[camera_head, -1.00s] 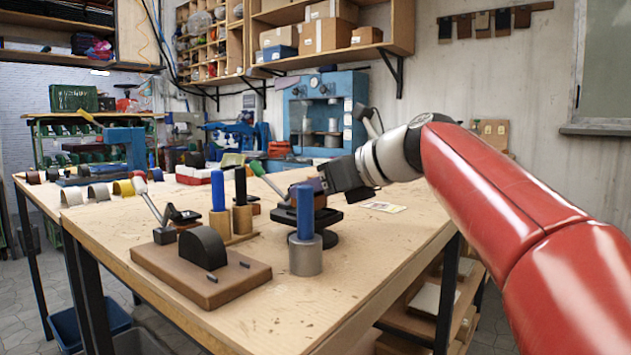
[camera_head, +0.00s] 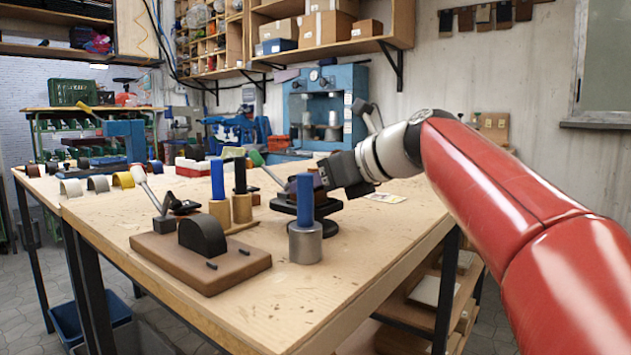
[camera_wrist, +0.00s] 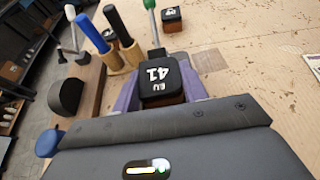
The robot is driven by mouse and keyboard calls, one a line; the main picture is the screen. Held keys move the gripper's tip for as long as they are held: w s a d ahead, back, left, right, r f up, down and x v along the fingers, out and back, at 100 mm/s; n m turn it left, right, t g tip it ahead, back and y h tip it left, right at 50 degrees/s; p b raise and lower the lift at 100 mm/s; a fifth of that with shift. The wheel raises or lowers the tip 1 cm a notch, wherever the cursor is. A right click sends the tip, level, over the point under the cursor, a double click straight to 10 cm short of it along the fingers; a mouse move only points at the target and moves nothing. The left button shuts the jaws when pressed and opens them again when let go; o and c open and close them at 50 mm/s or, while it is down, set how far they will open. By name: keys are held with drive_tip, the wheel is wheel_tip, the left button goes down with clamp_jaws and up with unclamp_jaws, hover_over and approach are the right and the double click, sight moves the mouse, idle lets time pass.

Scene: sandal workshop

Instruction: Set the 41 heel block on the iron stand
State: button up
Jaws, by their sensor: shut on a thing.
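The 41 heel block (camera_wrist: 160,82), black on top with a white "EU 41" mark and brown below, is between the purple fingers of my gripper (camera_wrist: 158,92) in the wrist view. In the head view my gripper (camera_head: 303,184) is low over the black iron stand (camera_head: 330,228), partly behind a blue-handled tool. The block is mostly hidden there. I cannot tell whether its underside touches the stand. A green-handled lever (camera_head: 257,158) rises at the stand's left; it also shows just beyond the block in the wrist view (camera_wrist: 150,8).
The blue-handled tool (camera_head: 305,243) stands on its metal cylinder just in front of the stand. Two more handled tools (camera_head: 219,212) stand left. A brown board (camera_head: 205,270) carries a dark arched piece. Another marked block (camera_wrist: 171,20) lies beyond. The table's right front is clear.

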drive_tip(key=o, duration=1.1)
drive_tip(key=shift+d, duration=0.1)
